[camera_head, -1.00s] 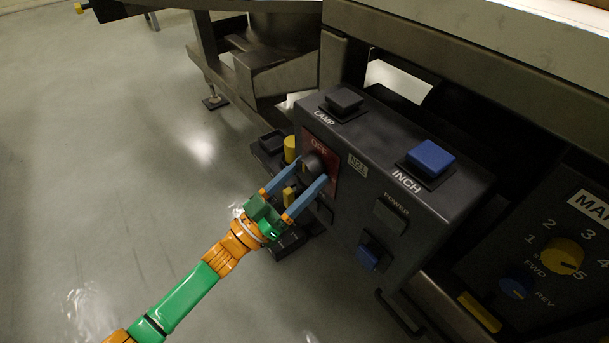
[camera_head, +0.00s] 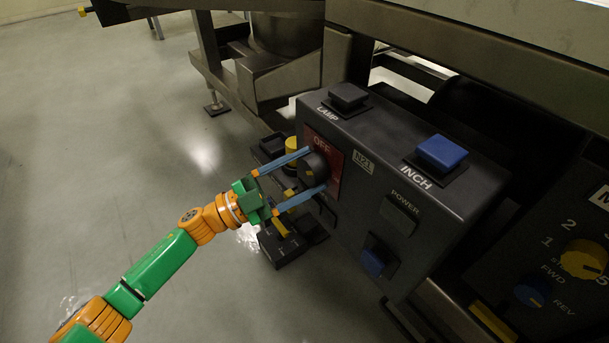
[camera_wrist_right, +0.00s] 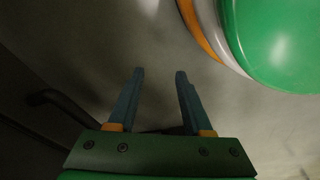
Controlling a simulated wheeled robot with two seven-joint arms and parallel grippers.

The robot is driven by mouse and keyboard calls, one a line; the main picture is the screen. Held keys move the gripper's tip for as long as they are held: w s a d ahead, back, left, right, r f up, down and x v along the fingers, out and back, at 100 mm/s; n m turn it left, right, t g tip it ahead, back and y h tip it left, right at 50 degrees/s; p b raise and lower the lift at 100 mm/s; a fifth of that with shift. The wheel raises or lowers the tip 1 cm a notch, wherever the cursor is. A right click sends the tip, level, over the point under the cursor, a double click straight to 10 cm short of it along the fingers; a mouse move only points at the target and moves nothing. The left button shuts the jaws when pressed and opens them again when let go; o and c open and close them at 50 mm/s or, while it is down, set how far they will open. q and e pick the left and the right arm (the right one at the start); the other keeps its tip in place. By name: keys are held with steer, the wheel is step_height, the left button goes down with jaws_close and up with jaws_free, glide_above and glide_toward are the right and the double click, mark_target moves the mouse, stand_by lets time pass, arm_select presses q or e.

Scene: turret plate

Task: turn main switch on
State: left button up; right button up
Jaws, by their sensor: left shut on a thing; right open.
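The main switch (camera_head: 312,168) is a round black knob on a red plate (camera_head: 324,147) marked OFF, on the left end of the front of the dark control box (camera_head: 456,208). My left gripper (camera_head: 312,172) reaches it from the left, its two blue fingers on either side of the knob, shut on it. The fingers and knob hide most of the lower red plate, and I cannot read any other label there. My right gripper (camera_wrist_right: 157,78) shows only in the right wrist view, open and empty above a grey surface.
The box carries a black LAMP button (camera_head: 348,95), a blue INCH button (camera_head: 442,152) and a blue rocker below POWER (camera_head: 373,262). A second panel with a yellow dial (camera_head: 583,259) stands at the right. Black and yellow parts lie low beside my left gripper. The floor at left is clear.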

arm_select(q)
steer(key=shift+m+g, duration=0.6)
steer(key=shift+m, duration=0.6)
steer(key=shift+w+r+m+y, duration=0.1)
steer(key=shift+m+y, duration=0.2)
steer(key=shift+m, duration=0.8)
steer(key=shift+r+m+g+y, duration=0.1)
steer(key=shift+m+g+y, duration=0.2)
steer(key=shift+m+g, duration=0.65)
steer(key=shift+m+p, duration=0.45)
steer(key=shift+m, duration=0.5)
steer(key=shift+y, duration=0.3)
arm_select(e)
steer(key=shift+s+d+f, duration=0.2)
steer(key=shift+s+f, duration=0.1)
steer(key=shift+s, duration=0.3)
arm_select(q)
steer(key=shift+m, duration=0.4)
arm_select(e)
steer(key=shift+w, duration=0.2)
arm_select(q)
steer(key=o, duration=1.3)
steer(key=shift+o, duration=0.2)
